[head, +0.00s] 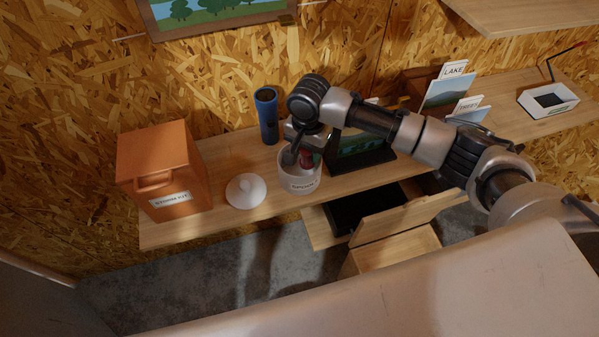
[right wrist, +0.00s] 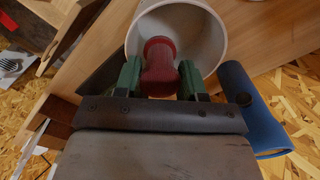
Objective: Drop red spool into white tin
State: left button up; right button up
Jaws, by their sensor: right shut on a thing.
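The red spool (right wrist: 159,66) is between the green fingertips of my right gripper (right wrist: 160,80) in the right wrist view. It is over the mouth of the white tin (right wrist: 206,30), with the tin's inner wall behind it. In the head view the white tin (head: 299,181), with a label on its front, stands on the plank bench. My right gripper (head: 298,152) points down at the tin's opening, shut on the red spool (head: 306,158), which is partly hidden there. I cannot tell whether the spool touches the tin. My left gripper is not in view.
A white round lid (head: 245,191) lies left of the tin. An orange box (head: 165,165) stands further left, and a blue cylinder (head: 266,116) stands behind. A dark framed picture (head: 362,148) is right of the tin. An open drawer (head: 325,222) juts out below the bench.

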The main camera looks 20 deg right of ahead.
jog(key=o, duration=1)
jog(key=shift+r, duration=0.1)
notch_tip(320, 180, up, 11)
jog(key=shift+b, duration=0.4)
jog(key=shift+s+f, duration=0.1)
jog(key=shift+f, duration=0.15)
